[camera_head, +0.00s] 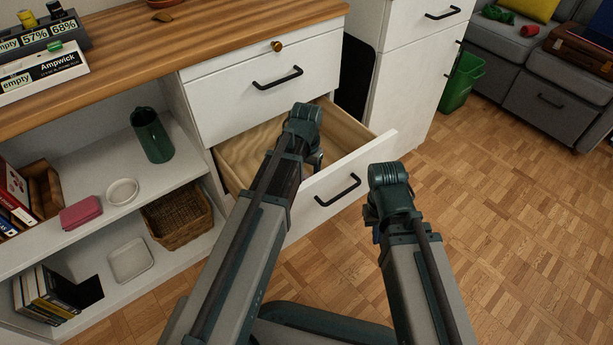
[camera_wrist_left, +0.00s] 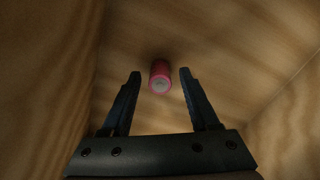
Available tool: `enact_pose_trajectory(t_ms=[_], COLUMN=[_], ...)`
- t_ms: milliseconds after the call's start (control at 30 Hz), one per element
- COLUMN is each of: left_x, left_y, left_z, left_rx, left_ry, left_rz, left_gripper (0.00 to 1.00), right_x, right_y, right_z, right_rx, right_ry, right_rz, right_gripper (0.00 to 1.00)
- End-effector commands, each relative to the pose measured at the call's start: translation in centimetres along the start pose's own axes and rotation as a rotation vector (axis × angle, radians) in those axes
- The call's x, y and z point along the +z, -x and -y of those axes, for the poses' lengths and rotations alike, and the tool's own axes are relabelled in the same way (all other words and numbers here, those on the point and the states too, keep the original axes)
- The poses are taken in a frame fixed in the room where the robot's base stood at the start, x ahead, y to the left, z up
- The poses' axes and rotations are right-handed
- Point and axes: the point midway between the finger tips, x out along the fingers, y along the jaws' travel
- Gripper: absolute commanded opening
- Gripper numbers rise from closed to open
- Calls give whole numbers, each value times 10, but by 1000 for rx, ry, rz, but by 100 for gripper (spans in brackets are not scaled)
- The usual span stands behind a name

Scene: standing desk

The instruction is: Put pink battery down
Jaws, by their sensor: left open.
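The pink battery (camera_wrist_left: 160,76) shows in the left wrist view, with its pale round end facing the camera. It is inside the open wooden drawer (camera_head: 346,184). My left gripper (camera_wrist_left: 160,72) is open, with one finger on each side of the battery and a gap at both sides. Whether the battery stands upright or leans is hard to tell. In the head view my left arm reaches into the drawer and hides the battery. My right gripper (camera_head: 374,214) hangs to the right of the drawer front, away from the battery; its fingers are not clear.
A closed drawer (camera_head: 240,85) sits above the open one, under the wooden desktop (camera_head: 140,55). A battery charger (camera_head: 38,38) and an Ampwick box (camera_head: 42,76) stand on the desktop. Shelves at left hold a green pitcher (camera_head: 152,136) and a basket (camera_head: 180,216). The floor at right is clear.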

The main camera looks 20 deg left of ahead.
Motion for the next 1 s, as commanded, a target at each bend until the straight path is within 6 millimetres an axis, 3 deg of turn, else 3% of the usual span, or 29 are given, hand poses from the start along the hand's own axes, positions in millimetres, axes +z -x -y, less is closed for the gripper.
enact_pose_trajectory(t_ms=[267,800,1000], left_x=[0,0,0], left_y=[29,109,121], left_z=[0,0,0], left_rx=[0,0,0], left_ry=[0,0,0], left_rz=[0,0,0], left_gripper=[61,61,61], right_x=[2,6,7], right_y=[29,108,120], right_z=[-3,-12,-13], right_rx=[0,3,5], right_ry=[5,13,9], right_rz=[1,2,3], right_gripper=[0,0,0])
